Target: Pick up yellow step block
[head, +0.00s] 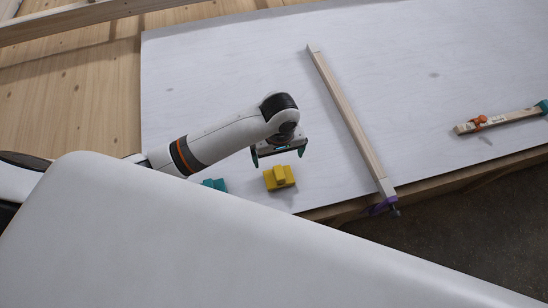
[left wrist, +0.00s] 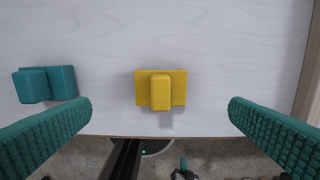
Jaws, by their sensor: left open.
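The yellow step block (head: 279,177) lies on the white board near its front edge in the head view. It has a wide base with a narrower raised step. In the left wrist view the yellow step block (left wrist: 160,89) sits near the middle, between the two fingers and apart from both. My left gripper (head: 278,154) is open and empty, just above and behind the block in the head view. Its teal ridged fingers (left wrist: 160,128) are wide apart in the left wrist view. My right gripper is not in view.
A teal step block (head: 214,184) lies left of the yellow one; it also shows in the left wrist view (left wrist: 46,84). A wooden bar with a purple clamp (head: 350,120) lies to the right. Another bar with an orange piece (head: 497,120) is farther right. The white board (head: 220,60) is mostly clear.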

